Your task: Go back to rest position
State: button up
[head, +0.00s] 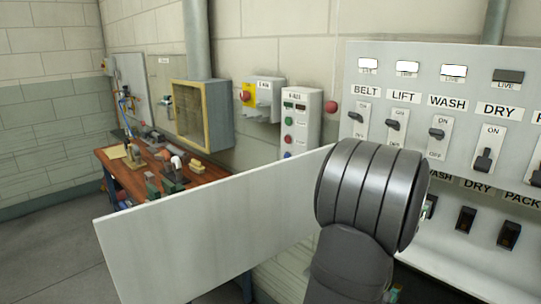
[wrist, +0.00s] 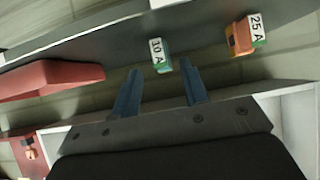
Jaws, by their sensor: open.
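My gripper (wrist: 159,67) shows in the wrist view as two blue fingers, spread apart with nothing held between them. A small green-and-white block marked 10 A (wrist: 160,55) shows just beyond the fingertips; I cannot tell the gap between them. An orange block marked 25 A (wrist: 241,37) is to the right of it. In the head view my grey arm stands in front of the switch panel (head: 440,65) and the gripper itself is hidden behind it.
The panel has lever switches BELT (head: 357,119), LIFT (head: 395,124), WASH (head: 437,134) and DRY (head: 484,158). DRY's lever points down. A white board (head: 200,250) extends left of my arm. A wooden workbench (head: 205,171) with clutter stands behind it. A red bar (wrist: 48,79) is left in the wrist view.

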jog(key=v, duration=0.7)
jog(key=x, duration=1.2)
jog(key=shift+s+f, duration=0.1)
jog(key=shift+f, duration=0.1)
notch_tip(320, 180, up, 5)
jog(key=shift+f, duration=0.1)
jog(key=shift+s+d+r, duration=2.1)
jog(key=shift+s+r, duration=1.25)
jog(key=shift+s, duration=2.15)
jog(key=w+a+f+n+t+y, duration=0.1)
jog(key=w+a+f+n+y, duration=0.1)
jog(key=w+a, duration=0.7)
jog(key=w+f+n, duration=0.1)
jog(key=w, duration=0.1)
jog(key=shift+w+a+f+t+y, duration=0.35)
jog(key=shift+f+t+y, duration=0.05)
